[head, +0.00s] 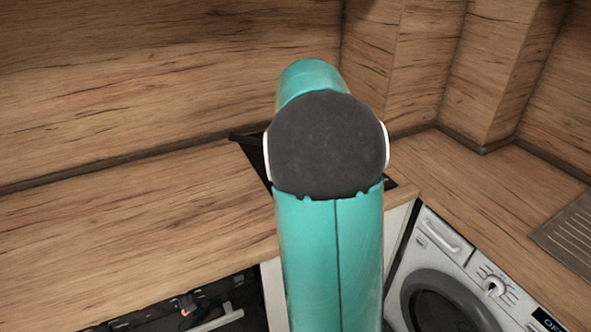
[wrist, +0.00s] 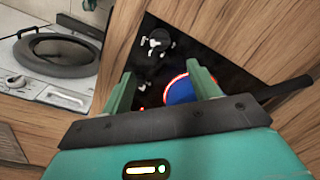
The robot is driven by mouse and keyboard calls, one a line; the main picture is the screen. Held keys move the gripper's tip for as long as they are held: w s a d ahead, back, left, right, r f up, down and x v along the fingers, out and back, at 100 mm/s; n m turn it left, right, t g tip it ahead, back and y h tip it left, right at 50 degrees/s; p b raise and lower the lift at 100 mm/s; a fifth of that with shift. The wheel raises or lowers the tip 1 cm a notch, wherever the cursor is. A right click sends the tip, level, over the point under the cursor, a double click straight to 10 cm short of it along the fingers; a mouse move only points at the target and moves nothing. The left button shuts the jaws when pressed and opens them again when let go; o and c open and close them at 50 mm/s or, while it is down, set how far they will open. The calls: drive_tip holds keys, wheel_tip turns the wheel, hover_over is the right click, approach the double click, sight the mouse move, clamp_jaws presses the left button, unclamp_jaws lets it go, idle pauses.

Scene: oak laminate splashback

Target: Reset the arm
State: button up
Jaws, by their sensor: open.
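My gripper (wrist: 163,92) shows in the wrist view with its two green fingers spread apart and nothing between them. It hangs above a dark hob (wrist: 228,62) set in the wooden worktop. A blue round thing with a red rim (wrist: 178,88) lies below, partly hidden behind the right finger. In the head view my teal arm with its dark joint fills the middle and hides the gripper and most of the hob (head: 253,160).
A wooden worktop (head: 130,220) runs along the wall, its left part clear. A white washing machine (head: 440,270) stands at the lower right under the worktop. A ridged metal drainer (head: 572,235) is at the right edge. A dark handle (wrist: 285,88) sticks out over the worktop.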

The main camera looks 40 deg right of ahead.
idle(0.5)
drive_tip(key=s+a+r+n+t, duration=0.1)
drive_tip(key=s+a+r+n, duration=0.2)
drive_tip(key=a, duration=0.6)
drive_tip(key=s+a+r+n+t, duration=0.1)
drive_tip(key=s+a+r+n, duration=0.15)
drive_tip(key=a, duration=0.65)
drive_tip(key=s+a+f+n+t, duration=0.2)
drive_tip(key=s+a+n+t, duration=0.1)
drive_tip(key=s+a+n, duration=0.4)
drive_tip(key=s+a, duration=0.3)
drive_tip(key=a, duration=0.3)
drive_tip(key=shift+s+a+f, duration=0.2)
drive_tip(key=shift+s+f, duration=0.05)
drive_tip(key=shift+s, duration=0.05)
